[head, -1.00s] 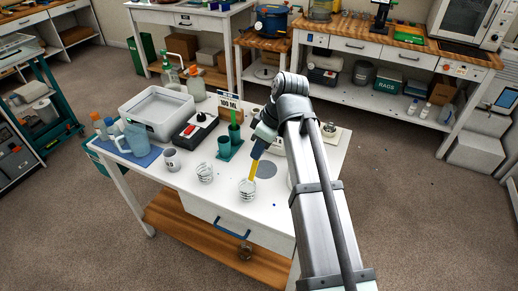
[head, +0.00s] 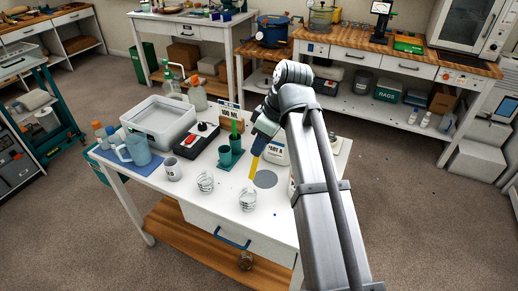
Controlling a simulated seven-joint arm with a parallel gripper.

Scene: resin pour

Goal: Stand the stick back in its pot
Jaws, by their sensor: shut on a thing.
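My gripper (head: 263,141) is shut on a yellow stick (head: 256,166), which slants down to the left over the white table. The stick's lower end is near the back rim of the right clear cup (head: 248,201) and looks above it; the exact gap is hard to tell. Left of the gripper are two teal pots on a teal base: an empty-looking front pot (head: 225,157) and a back pot (head: 236,144) with a green stick (head: 235,128) standing in it.
A "100 ML" sign (head: 229,112) is behind the pots. A white "PART A" container (head: 277,153) is close to the gripper. A grey disc (head: 265,179) lies beside the right cup.

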